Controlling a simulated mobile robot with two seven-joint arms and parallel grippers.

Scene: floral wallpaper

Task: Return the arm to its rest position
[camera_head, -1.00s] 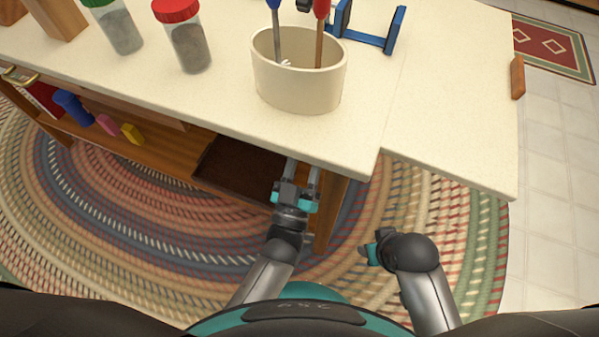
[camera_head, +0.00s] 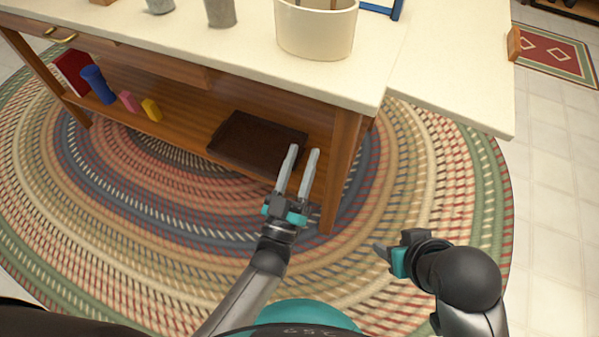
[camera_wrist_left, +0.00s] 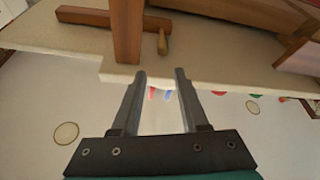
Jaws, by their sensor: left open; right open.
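My left gripper (camera_head: 302,152) is open and empty in the head view. It is in front of the table's lower shelf, with its fingers pointing up and away. The dark brown tray (camera_head: 245,138) on that shelf lies just beyond the fingertips. In the left wrist view the two fingers (camera_wrist_left: 160,75) stand apart with nothing between them, below the underside of a tabletop. My right gripper (camera_head: 382,251) is low on the right over the rug, pointing left; its fingers are partly hidden, and it holds nothing I can see.
The table's cream top (camera_head: 430,70) overhangs ahead, with a cream crock (camera_head: 315,32) on it. A wooden table leg (camera_head: 338,170) stands right of my left gripper. A blue thing (camera_head: 97,84), a pink one and a yellow one sit on the shelf. Braided rug (camera_head: 130,240) covers the floor.

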